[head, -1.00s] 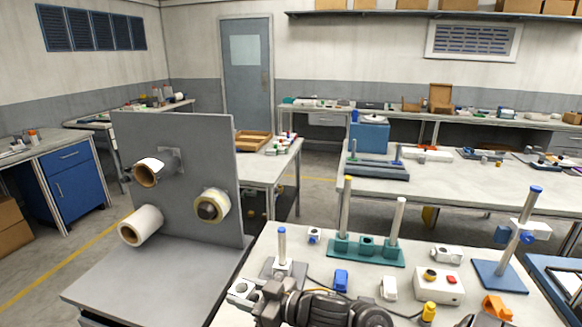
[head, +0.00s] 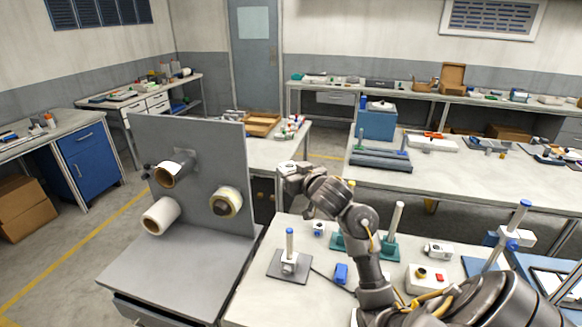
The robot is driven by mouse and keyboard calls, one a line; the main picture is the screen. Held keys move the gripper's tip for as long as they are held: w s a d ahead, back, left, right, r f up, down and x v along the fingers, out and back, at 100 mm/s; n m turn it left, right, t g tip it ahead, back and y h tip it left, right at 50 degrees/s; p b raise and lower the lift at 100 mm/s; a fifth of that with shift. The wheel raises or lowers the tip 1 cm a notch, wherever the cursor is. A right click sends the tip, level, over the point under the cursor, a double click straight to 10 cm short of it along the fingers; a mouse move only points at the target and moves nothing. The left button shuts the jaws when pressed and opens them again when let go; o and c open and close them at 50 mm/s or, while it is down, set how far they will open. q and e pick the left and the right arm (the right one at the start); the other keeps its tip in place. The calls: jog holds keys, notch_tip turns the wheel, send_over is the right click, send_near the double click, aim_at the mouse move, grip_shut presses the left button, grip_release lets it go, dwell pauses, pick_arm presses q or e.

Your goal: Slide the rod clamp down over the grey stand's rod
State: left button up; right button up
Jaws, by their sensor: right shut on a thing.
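The rod clamp (head: 285,166) is a small whitish block held up in the air. My right gripper (head: 292,176) is shut on it, and the fingers are small and partly hidden by the wrist. The grey stand (head: 276,267) sits at the near left of the front table, its upright rod (head: 290,243) tipped in blue and with a white block low on it. In the head view the clamp appears above the rod's tip, clearly apart from it. I cannot tell whether it is lined up in depth. My left gripper is not in view.
A teal stand (head: 390,252) with an upright rod is partly hidden behind my right arm. A blue clamp (head: 341,273), a white clamp (head: 319,229) and a button box (head: 432,279) lie nearby. A grey panel with rolls (head: 230,145) stands left.

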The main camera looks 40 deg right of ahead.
notch_tip(320, 180, down, 10)
jog(key=b, duration=0.9)
jog(key=shift+r, duration=0.15)
jog(key=b, duration=0.3)
send_over(292, 234)
jog(key=shift+w+a+f, duration=0.1)
jog(key=shift+w+f, duration=0.05)
jog(key=shift+f, duration=2.35)
jog(key=shift+f, duration=0.1)
jog(key=shift+f+b, duration=1.8)
jog(key=shift+f, duration=0.6)
jog(key=shift+f, duration=0.15)
jog(key=shift+f+b, duration=1.6)
jog(key=shift+f, duration=0.75)
